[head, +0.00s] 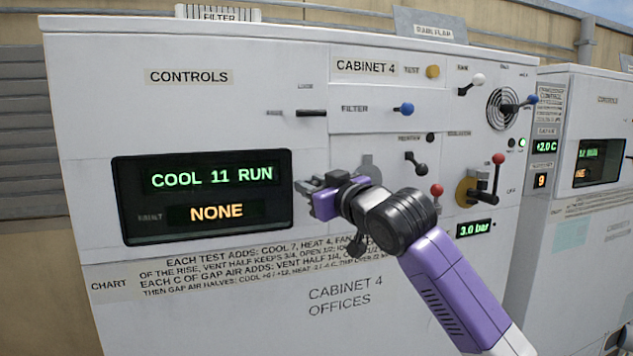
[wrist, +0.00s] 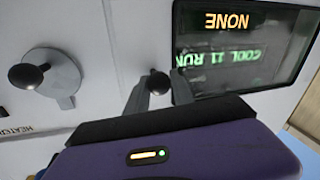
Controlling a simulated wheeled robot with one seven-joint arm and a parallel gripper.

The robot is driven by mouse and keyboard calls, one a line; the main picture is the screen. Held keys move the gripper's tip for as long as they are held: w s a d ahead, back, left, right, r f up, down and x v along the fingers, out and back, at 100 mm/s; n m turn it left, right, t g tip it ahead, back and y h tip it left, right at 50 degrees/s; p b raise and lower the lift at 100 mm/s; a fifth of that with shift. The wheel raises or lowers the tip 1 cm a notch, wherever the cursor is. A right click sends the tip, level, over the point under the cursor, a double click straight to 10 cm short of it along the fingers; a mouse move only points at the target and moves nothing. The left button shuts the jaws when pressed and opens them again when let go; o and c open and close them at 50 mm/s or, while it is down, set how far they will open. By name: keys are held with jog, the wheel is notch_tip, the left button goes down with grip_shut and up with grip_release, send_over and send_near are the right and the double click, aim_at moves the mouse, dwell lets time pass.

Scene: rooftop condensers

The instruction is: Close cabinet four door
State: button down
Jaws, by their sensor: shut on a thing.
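Cabinet 4 (head: 230,70) is a large white unit filling the middle of the head view. Its left door panel (head: 110,110), labelled CONTROLS, carries a dark window (head: 215,192) reading COOL 11 RUN and NONE. I cannot tell whether this panel is flush or slightly ajar. My gripper (head: 312,196) is at the window's right edge. In the wrist view, which is upside down, my gripper's two grey fingers (wrist: 160,92) are shut around a small black knob (wrist: 158,82) beside the window (wrist: 245,45). In the head view my gripper hides the knob.
A black latch handle (head: 311,113) sits above. A grey lever plate (head: 368,165) is partly hidden behind my gripper and shows in the wrist view with a black ball knob (wrist: 28,76). A red-knobbed lever (head: 497,160) is to the right. A second cabinet (head: 590,230) stands at far right.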

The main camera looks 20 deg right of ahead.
jog(key=shift+w+d, duration=0.1)
jog(key=c, duration=1.1)
grip_release()
jog(key=shift+w, duration=0.1)
jog(key=b+v, duration=0.2)
jog(key=v, duration=0.6)
jog(key=shift+r, duration=0.15)
